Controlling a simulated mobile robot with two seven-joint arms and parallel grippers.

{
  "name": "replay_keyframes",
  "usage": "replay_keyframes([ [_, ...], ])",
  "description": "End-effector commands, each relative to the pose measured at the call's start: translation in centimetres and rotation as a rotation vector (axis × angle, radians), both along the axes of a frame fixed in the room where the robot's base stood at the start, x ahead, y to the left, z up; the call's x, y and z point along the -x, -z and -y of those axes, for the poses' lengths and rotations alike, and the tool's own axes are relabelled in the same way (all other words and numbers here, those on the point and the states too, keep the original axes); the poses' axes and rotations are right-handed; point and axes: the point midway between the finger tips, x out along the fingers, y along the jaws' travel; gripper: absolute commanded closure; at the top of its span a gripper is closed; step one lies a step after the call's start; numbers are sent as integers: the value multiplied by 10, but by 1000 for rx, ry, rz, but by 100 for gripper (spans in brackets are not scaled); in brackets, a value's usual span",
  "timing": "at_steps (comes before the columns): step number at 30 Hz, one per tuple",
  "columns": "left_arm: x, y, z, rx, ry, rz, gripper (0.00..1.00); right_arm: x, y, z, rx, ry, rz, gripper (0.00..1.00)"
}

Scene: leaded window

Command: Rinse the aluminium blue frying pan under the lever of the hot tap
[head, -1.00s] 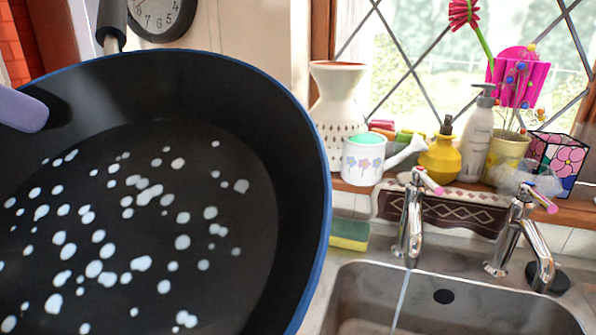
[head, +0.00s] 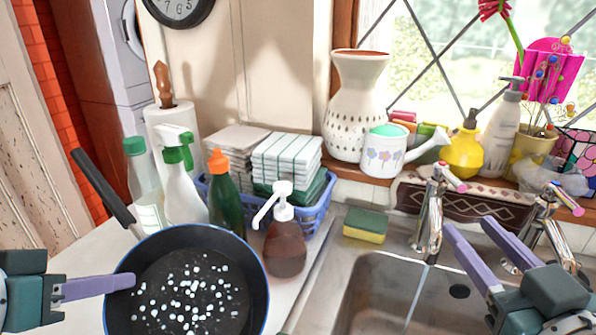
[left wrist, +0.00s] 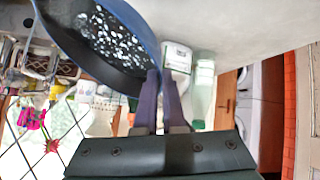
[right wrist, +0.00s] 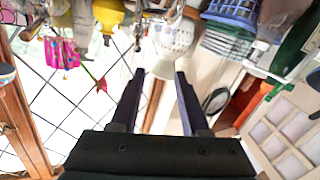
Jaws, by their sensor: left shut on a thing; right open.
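The blue-rimmed frying pan (head: 235,240) has a dark inside with many white flecks and a dark handle pointing up-left. My left gripper (head: 128,281) is shut on its left rim. The left wrist view shows the pan (left wrist: 70,50) at those fingertips (left wrist: 160,75). The pan is left of the sink, apart from the taps. Two chrome taps with pink-tipped levers stand behind the sink: the left tap (head: 432,215), with water running from it, and the right tap (head: 545,225). I cannot tell which is hot. My right gripper (head: 470,227) is open and empty, in front of the taps.
The steel sink (head: 370,285) lies front right. A sponge (head: 366,226) lies on its back edge. A soap pump (head: 285,247), bottles and a blue basket (head: 312,214) of cloths crowd the counter behind the pan. The sill holds a vase (head: 355,100) and watering can (head: 385,155).

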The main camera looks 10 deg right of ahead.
Motion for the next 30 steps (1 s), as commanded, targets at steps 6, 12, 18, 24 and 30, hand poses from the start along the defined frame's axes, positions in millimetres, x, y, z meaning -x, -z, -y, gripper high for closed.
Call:
replay_keyframes([
  [6, 4, 24, 0, 4, 2, 6, 100, 1, 7, 29, 33, 114, 29, 54],
  [12, 5, 27, 1, 5, 3, 8, 100, -22, 6, 37, 36, 123, 34, 54],
  [18, 4, 33, 1, 5, 3, 7, 100, -61, 6, 46, 36, 122, 35, 54],
  [24, 4, 43, 0, 5, 3, 7, 100, -93, 8, 54, 34, 122, 33, 54],
  [30, 4, 47, 0, 5, 3, 7, 100, -110, 7, 58, 35, 121, 32, 54],
])
